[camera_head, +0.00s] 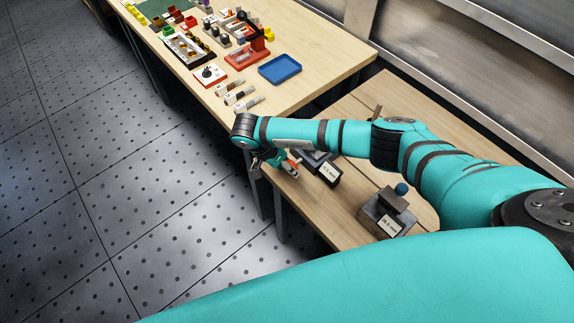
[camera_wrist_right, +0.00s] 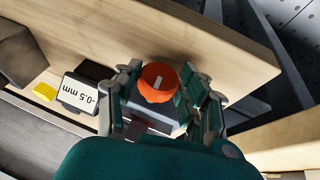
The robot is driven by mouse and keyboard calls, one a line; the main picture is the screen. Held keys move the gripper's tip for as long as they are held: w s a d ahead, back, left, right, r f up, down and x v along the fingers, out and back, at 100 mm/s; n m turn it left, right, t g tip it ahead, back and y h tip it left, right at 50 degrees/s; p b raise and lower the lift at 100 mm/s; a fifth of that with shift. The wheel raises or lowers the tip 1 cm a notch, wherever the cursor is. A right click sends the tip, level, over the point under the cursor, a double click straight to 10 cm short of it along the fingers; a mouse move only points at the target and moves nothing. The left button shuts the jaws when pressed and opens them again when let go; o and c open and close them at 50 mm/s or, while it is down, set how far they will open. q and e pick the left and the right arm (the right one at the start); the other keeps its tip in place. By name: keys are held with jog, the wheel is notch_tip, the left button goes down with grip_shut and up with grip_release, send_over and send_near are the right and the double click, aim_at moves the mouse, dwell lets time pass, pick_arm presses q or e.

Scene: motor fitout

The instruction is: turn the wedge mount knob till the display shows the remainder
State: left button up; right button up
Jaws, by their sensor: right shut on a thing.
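The orange-red wedge mount knob (camera_wrist_right: 158,82) sits between the fingers of my right gripper (camera_wrist_right: 163,92) in the right wrist view. The gripper is shut on it. A pale mark shows on the knob's face. The white display (camera_wrist_right: 77,93) beside it appears to read -0.5 mm. In the head view my right gripper (camera_head: 275,160) is at the left edge of the low wooden bench, against the dark wedge mount (camera_head: 322,166). The mount's label is too small there to read surely, and my arm hides part of it. My left gripper is not in view.
A second grey block (camera_head: 385,212) with a blue knob (camera_head: 401,188) and white label stands on the low bench (camera_head: 345,222). The longer table (camera_head: 325,48) behind holds a blue tray (camera_head: 280,68), a red stand (camera_head: 247,56) and several small parts. Perforated floor lies left.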

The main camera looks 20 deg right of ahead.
jog(key=shift+s+d+t+y, duration=0.1)
jog(key=shift+t+y, duration=0.3)
jog(key=shift+t, duration=0.4)
jog(key=shift+s+f+m+t+b, duration=0.15)
jog(key=shift+m+t+b, duration=0.15)
jog(key=shift+t+b, duration=0.4)
jog(key=t+y+b, duration=0.1)
jog(key=t+b, duration=0.1)
jog(key=shift+f+m+b, duration=0.1)
jog(key=shift+m+b, duration=0.2)
jog(key=shift+s+t+b, duration=0.1)
jog(key=shift+t+b, duration=0.5)
jog(key=shift+b, duration=0.05)
jog(key=shift+r, duration=0.2)
jog(key=o, duration=1.1)
jog(key=shift+o, duration=0.4)
